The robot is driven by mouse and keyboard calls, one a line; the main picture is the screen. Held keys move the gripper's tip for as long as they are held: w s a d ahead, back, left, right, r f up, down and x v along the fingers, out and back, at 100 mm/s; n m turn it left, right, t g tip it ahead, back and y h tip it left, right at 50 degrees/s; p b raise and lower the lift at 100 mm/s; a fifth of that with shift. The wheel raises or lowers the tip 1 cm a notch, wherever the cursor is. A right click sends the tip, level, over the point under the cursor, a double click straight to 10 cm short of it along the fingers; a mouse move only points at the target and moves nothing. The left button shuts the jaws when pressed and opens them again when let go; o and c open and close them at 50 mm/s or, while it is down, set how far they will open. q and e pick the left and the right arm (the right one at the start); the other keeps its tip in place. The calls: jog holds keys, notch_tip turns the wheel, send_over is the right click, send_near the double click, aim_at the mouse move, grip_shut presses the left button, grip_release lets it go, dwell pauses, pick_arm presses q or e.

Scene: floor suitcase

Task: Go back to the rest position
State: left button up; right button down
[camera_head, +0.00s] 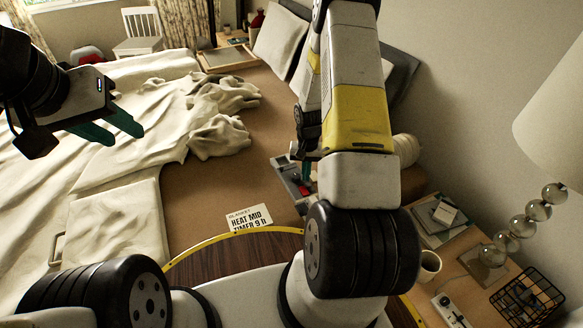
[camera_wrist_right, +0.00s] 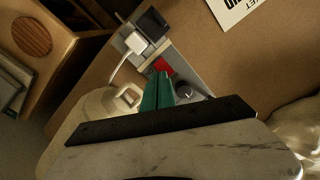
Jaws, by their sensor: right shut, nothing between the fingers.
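My left gripper (camera_head: 118,130) is at the upper left of the head view, above the pale bedding. Its two green fingers are apart and nothing shows between them. My right gripper shows in the wrist view (camera_wrist_right: 158,88) with its green fingers together and empty. In that view the fingertips overlap a grey control panel (camera_wrist_right: 188,75) with a red switch (camera_wrist_right: 162,66) and a dark knob (camera_wrist_right: 183,90). I cannot tell whether they touch it. In the head view my right arm hides most of this gripper; the panel (camera_head: 287,175) lies beside it.
A card (camera_head: 248,217) reading "BLANKET HEAT MID TIMER 9 H" lies on the brown surface. Crumpled bedding (camera_head: 115,205) covers the left. A nightstand with a mug (camera_head: 428,266), wire basket (camera_head: 527,297) and lamp (camera_head: 555,125) stands at the right. A white plug and cable (camera_wrist_right: 133,43) are near the panel.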

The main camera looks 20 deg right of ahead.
jog(key=s+a+r+n+t, duration=0.1)
jog(key=s+a+r+t, duration=0.15)
jog(key=r, duration=1.15)
jog(key=s+a+r+n+t, duration=0.1)
jog(key=a+r, duration=0.2)
jog(key=r, duration=1.1)
jog(key=s+a+r+n+t+y, duration=0.1)
jog(key=s+a+r, duration=0.2)
jog(key=s+r, duration=0.4)
jog(key=s+a+r+n+t+y, duration=0.1)
jog(key=s+a+r+n, duration=0.1)
jog(key=s+r, duration=0.5)
jog(key=s+a, duration=0.1)
jog(key=s, duration=0.3)
jog(key=shift+s+a+r+t, duration=0.3)
jog(key=shift+a+r+t, duration=0.05)
jog(key=shift+a, duration=0.05)
